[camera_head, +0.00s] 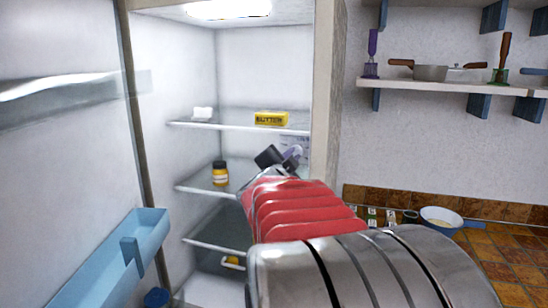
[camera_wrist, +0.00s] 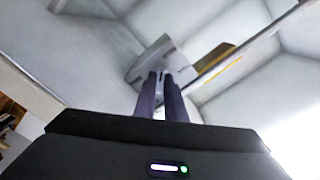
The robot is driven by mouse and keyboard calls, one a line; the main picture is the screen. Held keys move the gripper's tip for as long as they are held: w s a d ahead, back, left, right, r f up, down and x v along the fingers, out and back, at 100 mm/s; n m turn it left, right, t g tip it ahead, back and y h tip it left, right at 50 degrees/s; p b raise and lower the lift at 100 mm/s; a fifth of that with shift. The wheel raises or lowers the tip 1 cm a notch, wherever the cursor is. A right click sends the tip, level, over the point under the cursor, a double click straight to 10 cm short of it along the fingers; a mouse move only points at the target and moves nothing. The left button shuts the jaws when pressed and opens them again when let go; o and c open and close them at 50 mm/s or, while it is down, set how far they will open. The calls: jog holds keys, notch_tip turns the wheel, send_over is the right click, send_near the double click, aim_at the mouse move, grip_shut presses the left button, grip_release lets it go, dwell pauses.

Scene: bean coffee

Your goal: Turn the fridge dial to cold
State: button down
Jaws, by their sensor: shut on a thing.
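The open fridge (camera_head: 265,70) stands at the left of the head view, its inside lit. The dial (camera_head: 292,153) is a small pale knob on a light panel on the fridge's right inner wall, partly hidden by my gripper (camera_head: 282,158). In the wrist view, the two dark fingers of my gripper (camera_wrist: 163,78) are close together at the grey panel (camera_wrist: 146,62) of the dial. The fingers are shut on the dial, which is mostly hidden between them. I cannot read which setting it points to.
A butter pack (camera_head: 271,118) lies on the upper fridge shelf, close to my gripper. A yellow jar (camera_head: 220,174) stands on the middle shelf. The open door with its blue bin (camera_head: 120,262) is at left. A counter with a bowl (camera_head: 440,217) is at right.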

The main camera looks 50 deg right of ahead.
jog(key=shift+w+a+f, duration=0.1)
jog(key=shift+w+f, duration=0.05)
jog(key=shift+f, duration=0.1)
jog(key=c, duration=2.2)
grip_release()
jog(key=o, duration=0.4)
jog(key=shift+r, duration=0.2)
jog(key=v, duration=1.3)
jog(key=shift+s+a, duration=0.25)
jog(key=shift+a, duration=0.05)
jog(key=shift+f, duration=0.1)
